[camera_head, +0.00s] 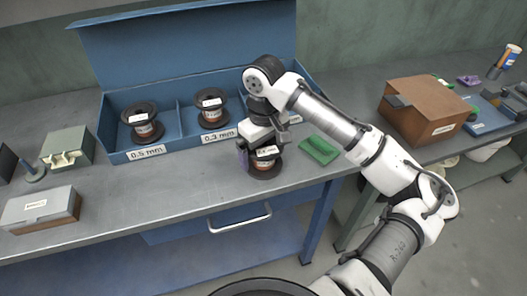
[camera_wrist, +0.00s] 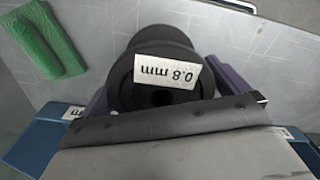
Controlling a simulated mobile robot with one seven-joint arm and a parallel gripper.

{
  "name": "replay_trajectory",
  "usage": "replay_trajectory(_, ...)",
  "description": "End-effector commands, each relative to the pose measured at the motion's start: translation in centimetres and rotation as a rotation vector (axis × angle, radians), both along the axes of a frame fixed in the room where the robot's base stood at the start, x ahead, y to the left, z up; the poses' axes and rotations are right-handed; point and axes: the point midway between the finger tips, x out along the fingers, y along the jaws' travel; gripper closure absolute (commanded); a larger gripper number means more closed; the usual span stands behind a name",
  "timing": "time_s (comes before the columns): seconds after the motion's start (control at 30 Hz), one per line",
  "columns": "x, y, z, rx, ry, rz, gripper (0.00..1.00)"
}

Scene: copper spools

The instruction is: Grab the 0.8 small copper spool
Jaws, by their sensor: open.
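The 0.8 mm spool (camera_head: 265,166) stands on the grey bench in front of the blue box, black with copper-coloured winding and a white label on top. In the wrist view the spool (camera_wrist: 150,62) sits below my gripper, its label reading "0.8 mm" upside down. My gripper (camera_head: 263,152) is right over it, pointing down. Its purple-padded fingers are open, one on each side of the spool. It also shows in the wrist view (camera_wrist: 165,90). The palm hides part of the spool, and I cannot tell whether the pads touch it.
The blue box (camera_head: 165,152) behind holds a spool in the 0.5 mm section (camera_head: 142,122) and one in the 0.3 mm section (camera_head: 211,107). My arm partly hides its right section. A green block (camera_head: 319,150) lies right of the spool. A cardboard box (camera_head: 424,108) stands further right.

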Motion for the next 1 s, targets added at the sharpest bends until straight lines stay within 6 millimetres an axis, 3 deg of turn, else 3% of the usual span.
replay_trajectory(0.2,0.0,0.1,-2.6,-0.001,0.0,-0.001,0.0)
replay_trajectory(0.47,0.0,0.1,-2.9,0.0,0.0,-0.001,0.0)
replay_trajectory(0.9,0.0,0.1,-2.9,0.0,0.0,-0.001,0.56)
replay_trajectory(1.0,0.0,0.1,-2.8,0.001,-0.002,-0.001,0.56)
